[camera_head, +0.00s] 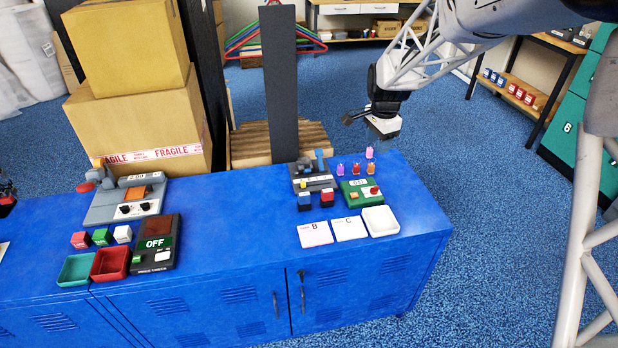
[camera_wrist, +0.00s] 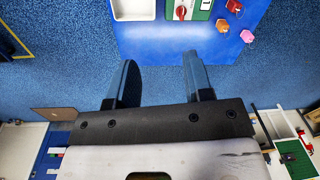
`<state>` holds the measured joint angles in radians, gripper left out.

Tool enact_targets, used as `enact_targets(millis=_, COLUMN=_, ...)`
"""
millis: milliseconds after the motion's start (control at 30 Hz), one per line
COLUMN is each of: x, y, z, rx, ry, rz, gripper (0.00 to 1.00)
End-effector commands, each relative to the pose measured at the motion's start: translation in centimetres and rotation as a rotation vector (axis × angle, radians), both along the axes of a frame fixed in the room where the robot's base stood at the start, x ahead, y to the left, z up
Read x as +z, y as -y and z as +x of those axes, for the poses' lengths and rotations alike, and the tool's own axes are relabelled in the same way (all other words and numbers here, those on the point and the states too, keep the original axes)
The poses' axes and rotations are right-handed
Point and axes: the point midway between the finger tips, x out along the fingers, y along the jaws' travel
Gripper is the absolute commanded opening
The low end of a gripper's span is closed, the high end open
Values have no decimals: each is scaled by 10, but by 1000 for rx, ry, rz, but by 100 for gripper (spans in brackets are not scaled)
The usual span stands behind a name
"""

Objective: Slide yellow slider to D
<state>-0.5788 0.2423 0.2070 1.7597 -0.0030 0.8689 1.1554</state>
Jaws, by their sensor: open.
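A small yellow piece (camera_head: 303,184), which looks like the yellow slider, sits at the front left of a dark grey device (camera_head: 318,182) on the blue cabinet top. The device has grey and blue upright parts; any D mark on it is too small to read. My gripper (camera_head: 366,118) is in the air beyond the back edge of the cabinet, up and to the right of the device and apart from it. In the wrist view my gripper (camera_wrist: 160,72) shows two spread fingers with nothing between them. The yellow slider does not show in the wrist view.
A green device (camera_head: 357,195) with a red knob stands right of the grey one, with small coloured pegs (camera_head: 356,168) behind. Blue and red cubes, cards B and C (camera_head: 349,229) and a white tray (camera_head: 381,221) lie in front. A dark post (camera_head: 284,85) rises behind the cabinet.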

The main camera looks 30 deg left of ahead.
Motion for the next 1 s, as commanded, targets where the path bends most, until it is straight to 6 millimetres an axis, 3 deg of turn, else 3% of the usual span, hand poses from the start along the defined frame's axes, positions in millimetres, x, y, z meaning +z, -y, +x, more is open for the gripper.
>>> enact_targets(millis=33, x=-12, y=-17, z=2, rx=-8, ry=-7, rz=-2, gripper=47)
enact_targets(millis=367, x=-76, y=-113, z=9, rx=-88, ry=-30, rz=-10, gripper=47)
enact_targets(millis=700, x=-149, y=-207, z=-1, rx=-169, ry=-50, rz=-21, gripper=47)
enact_targets(millis=900, x=-176, y=-239, z=-8, rx=-200, ry=-56, rz=-25, gripper=47)
enact_targets(millis=1000, x=-182, y=-246, z=-10, rx=-208, ry=-57, rz=-26, gripper=47)
